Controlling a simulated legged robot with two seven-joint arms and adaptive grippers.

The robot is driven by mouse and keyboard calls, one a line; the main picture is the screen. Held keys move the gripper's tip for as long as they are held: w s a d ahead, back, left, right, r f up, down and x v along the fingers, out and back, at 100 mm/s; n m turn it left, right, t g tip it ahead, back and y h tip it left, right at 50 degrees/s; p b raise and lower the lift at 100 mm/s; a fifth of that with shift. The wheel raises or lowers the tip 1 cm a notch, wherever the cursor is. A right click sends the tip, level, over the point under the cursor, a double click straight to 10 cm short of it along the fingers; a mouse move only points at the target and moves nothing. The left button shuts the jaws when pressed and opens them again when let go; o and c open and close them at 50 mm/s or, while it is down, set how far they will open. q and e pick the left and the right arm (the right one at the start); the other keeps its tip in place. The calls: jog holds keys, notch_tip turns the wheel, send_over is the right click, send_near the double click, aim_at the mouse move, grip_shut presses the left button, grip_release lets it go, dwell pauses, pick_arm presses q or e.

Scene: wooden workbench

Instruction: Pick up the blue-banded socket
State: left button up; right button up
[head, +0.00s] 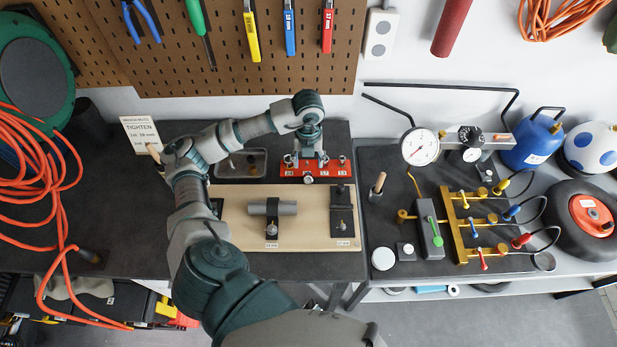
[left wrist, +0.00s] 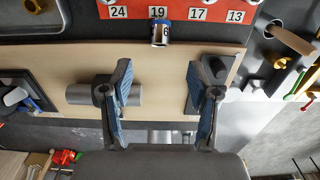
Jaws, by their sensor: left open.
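The blue-banded socket (left wrist: 160,33) is a short silver socket with a blue band at its top, at the front edge of the red socket rack (left wrist: 185,13), below the number 19. In the head view a socket (head: 308,180) stands at the rack's front edge, but its band is too small to make out. My left gripper (left wrist: 162,100) is open and empty, its two blue-padded fingers apart with the socket ahead between them. In the head view the left gripper (head: 306,157) hangs over the red rack (head: 300,172) and hides part of it. My right gripper is not in view.
A wooden board (head: 310,232) in front of the rack carries a clamped grey cylinder (head: 288,208) and a dark block (head: 343,212). A metal tray (head: 232,170) lies left of the rack. A wooden-handled tool (head: 377,185) stands to the right.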

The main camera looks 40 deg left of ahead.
aim_at(307, 175)
pick_arm(q)
notch_tip(307, 175, down, 4)
jog(key=shift+s+f, duration=0.1)
jog(key=shift+f, duration=0.1)
jog(key=f, duration=0.1)
jog(key=f+p, duration=0.1)
jog(key=f, duration=0.2)
jog(key=shift+w+a+f+p, duration=0.2)
jog(key=shift+a+f+p, duration=0.05)
jog(key=shift+f+p, duration=0.1)
jog(key=shift+d+f, duration=0.15)
jog(key=shift+f, duration=0.1)
jog(key=shift+d, duration=0.1)
jog(key=c, duration=0.6)
grip_shut()
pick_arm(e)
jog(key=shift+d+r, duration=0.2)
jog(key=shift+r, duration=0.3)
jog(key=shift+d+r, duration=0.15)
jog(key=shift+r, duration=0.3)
